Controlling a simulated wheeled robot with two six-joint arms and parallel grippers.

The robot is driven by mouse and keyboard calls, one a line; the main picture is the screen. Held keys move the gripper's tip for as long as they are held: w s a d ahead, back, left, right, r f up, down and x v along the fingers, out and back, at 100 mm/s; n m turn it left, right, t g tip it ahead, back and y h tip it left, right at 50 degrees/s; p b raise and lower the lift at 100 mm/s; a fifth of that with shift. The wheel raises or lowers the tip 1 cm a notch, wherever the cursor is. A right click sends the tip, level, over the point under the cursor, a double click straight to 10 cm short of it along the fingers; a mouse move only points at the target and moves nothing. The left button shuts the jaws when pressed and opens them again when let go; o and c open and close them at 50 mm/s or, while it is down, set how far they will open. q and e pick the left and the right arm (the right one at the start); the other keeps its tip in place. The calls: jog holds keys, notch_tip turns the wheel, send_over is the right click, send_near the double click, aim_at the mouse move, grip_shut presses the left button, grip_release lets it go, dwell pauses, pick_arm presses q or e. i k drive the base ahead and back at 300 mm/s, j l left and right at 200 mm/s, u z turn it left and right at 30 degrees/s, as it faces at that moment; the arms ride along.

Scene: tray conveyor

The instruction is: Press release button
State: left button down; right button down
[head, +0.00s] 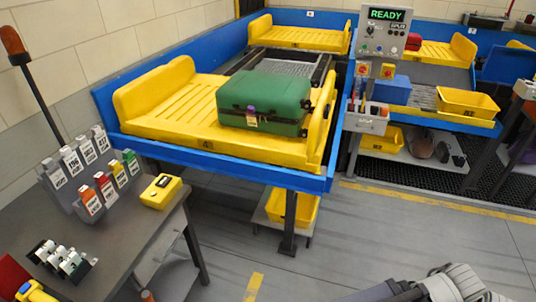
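A grey control box (385,35) stands on a post at the upper right, with a green-lit display (387,14) reading READY and several small knobs and buttons. A grey and dark part of my arm shows at the bottom right, far from the panel, with no gripper fingers discernible.
A green suitcase (264,99) lies in a yellow tray (160,112) on the blue-framed conveyor (240,174). A grey desk (100,245) with tag holders and a yellow device (161,191) stands at left. Open floor (330,245) lies in front of the conveyor.

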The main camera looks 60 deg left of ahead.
aim_at(162, 182)
jog(key=u, duration=2.8)
